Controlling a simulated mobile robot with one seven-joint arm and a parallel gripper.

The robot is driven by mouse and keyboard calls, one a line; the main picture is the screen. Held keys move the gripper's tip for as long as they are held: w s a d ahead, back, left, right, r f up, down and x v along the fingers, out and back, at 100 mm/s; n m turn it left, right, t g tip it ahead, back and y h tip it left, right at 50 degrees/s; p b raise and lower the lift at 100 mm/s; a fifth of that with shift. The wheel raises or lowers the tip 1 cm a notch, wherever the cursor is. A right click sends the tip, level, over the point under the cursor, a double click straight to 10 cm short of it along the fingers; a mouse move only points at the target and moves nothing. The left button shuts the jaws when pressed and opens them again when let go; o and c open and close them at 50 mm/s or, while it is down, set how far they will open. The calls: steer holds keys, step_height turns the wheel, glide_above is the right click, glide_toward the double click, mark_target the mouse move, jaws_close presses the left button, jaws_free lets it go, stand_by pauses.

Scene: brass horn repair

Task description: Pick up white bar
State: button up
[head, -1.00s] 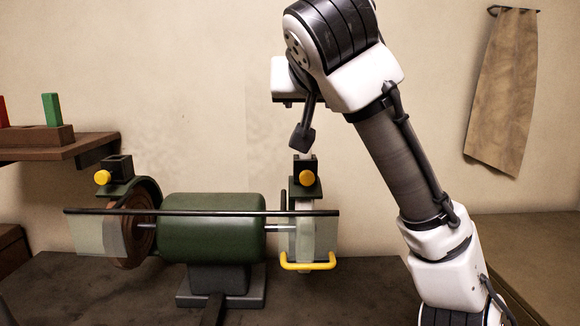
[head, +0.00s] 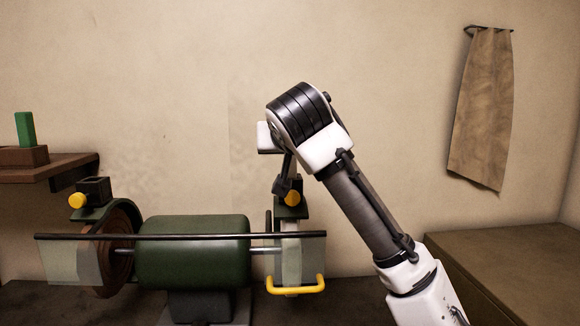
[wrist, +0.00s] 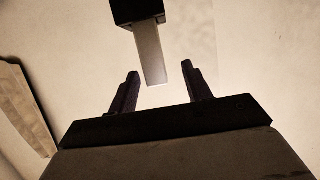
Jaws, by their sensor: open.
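The white bar (wrist: 150,52) sticks out of a black block holder (wrist: 135,10) in the wrist view. Its free end lies between my two open fingers, with a gap on each side. In the head view, my gripper (head: 285,188) is beside the black holder above the right wheel of the green bench grinder (head: 193,252). There the gripper hides most of the holder, and I cannot make out the bar. My gripper (wrist: 160,72) is open and holds nothing.
A long dark rod (head: 180,237) and a yellow handle (head: 296,290) are in front of the grinder. A shelf (head: 60,170) at left carries a green bar (head: 25,129). A cloth (head: 482,110) hangs at right.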

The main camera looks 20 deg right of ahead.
steer(key=x, duration=0.2)
steer(key=p+x, duration=0.1)
steer(key=shift+w+d, duration=0.3)
steer(key=shift+d, duration=0.1)
steer(key=shift+w+f, duration=0.2)
steer(key=c, duration=1.1)
